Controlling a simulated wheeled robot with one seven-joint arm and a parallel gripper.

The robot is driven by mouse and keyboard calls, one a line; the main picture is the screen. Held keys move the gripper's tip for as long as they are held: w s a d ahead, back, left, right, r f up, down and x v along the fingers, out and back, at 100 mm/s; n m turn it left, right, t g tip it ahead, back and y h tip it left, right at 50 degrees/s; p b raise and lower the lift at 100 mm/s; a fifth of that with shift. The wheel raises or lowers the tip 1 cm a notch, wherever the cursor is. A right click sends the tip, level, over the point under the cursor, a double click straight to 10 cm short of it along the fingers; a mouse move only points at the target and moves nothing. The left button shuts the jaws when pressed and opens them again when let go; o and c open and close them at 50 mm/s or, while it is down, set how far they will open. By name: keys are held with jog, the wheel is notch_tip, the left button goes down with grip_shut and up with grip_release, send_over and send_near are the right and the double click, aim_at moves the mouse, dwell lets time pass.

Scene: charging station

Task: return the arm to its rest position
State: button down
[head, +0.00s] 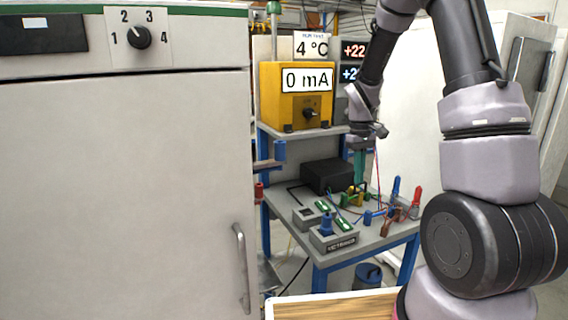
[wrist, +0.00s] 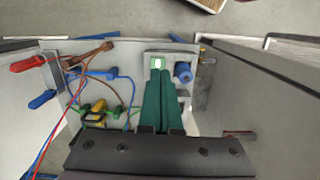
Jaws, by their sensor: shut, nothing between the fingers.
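My arm (head: 480,170) rises at the right of the head view, bends at the top and reaches down over the grey table. My gripper (head: 359,180) points down above the back part of that table, with teal fingers. In the wrist view the two fingers (wrist: 159,74) lie side by side, shut, with nothing between them.
The table (head: 375,245) carries a black box (head: 327,176), colored clips and wires (head: 377,213), and a grey block with a blue plug (head: 327,226). A yellow 0 mA meter (head: 297,108) stands behind. A large white cabinet (head: 125,190) fills the left; another white cabinet (head: 415,110) stands behind my arm.

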jog(key=s+a+r+m+t+y, duration=0.15)
jog(key=s+r, duration=0.25)
jog(key=r, duration=0.4)
jog(key=s+r+m+t, duration=0.2)
jog(key=s+r, duration=0.2)
jog(key=r, duration=0.4)
jog(key=s+a+r+m+t, duration=0.2)
jog(key=s+r+m+t, duration=0.2)
jog(key=s+r, duration=0.4)
jog(key=s+y, duration=0.1)
jog(key=s, duration=0.3)
jog(key=shift+s+a+r+t, duration=0.2)
jog(key=shift+s+r+t, duration=0.15)
jog(key=shift+s+r, duration=0.05)
